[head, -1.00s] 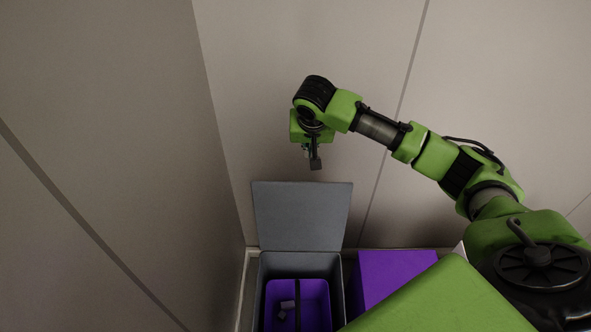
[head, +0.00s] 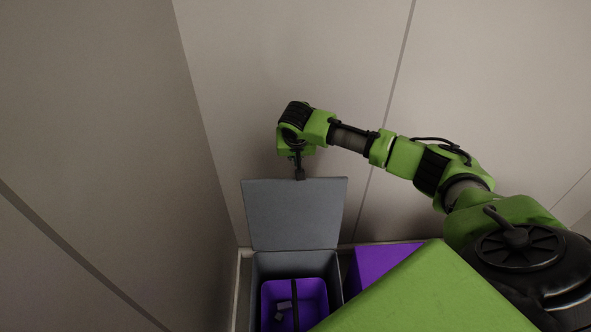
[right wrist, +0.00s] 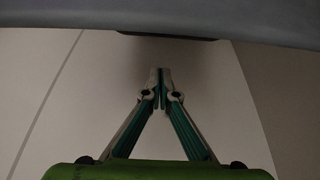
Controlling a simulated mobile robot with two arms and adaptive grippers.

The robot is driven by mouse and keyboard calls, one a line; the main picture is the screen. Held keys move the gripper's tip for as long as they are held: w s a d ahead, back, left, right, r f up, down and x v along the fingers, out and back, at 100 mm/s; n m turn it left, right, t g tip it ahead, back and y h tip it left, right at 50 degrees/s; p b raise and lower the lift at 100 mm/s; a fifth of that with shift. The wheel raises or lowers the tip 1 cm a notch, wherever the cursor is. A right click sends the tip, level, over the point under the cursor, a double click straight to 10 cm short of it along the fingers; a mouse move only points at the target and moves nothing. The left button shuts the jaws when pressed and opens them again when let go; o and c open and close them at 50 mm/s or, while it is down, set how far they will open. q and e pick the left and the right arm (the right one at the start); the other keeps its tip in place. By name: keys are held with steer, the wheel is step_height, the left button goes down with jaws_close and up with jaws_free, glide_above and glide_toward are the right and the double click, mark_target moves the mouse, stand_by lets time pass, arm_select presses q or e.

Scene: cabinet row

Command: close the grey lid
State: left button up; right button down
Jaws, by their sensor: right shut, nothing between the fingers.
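The grey lid (head: 294,215) stands open and upright at the back of the grey box (head: 333,268) in the head view. Its edge also crosses the top of the right wrist view (right wrist: 220,20). Inside the box is a purple bin (head: 314,292) with a dark divider and small grey pieces. My right gripper (head: 299,176) is shut and empty, pointing down at the lid's top edge. In the right wrist view its fingertips (right wrist: 161,75) meet, with a gap below the lid edge in the picture. I cannot tell whether it touches the lid. My left gripper is not in view.
A purple box (head: 372,268) stands right of the grey box, partly hidden by my own green part. A plain wall (head: 280,50) rises behind, and another wall (head: 100,150) is close on the left.

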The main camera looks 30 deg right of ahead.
steer(key=s+a+f+p, duration=0.1)
steer(key=s+f+p, duration=0.1)
steer(key=shift+s+a+f+p, duration=0.1)
steer(key=shift+s+a+p, duration=0.2)
steer(key=shift+a, duration=0.05)
steer(key=shift+w, duration=0.1)
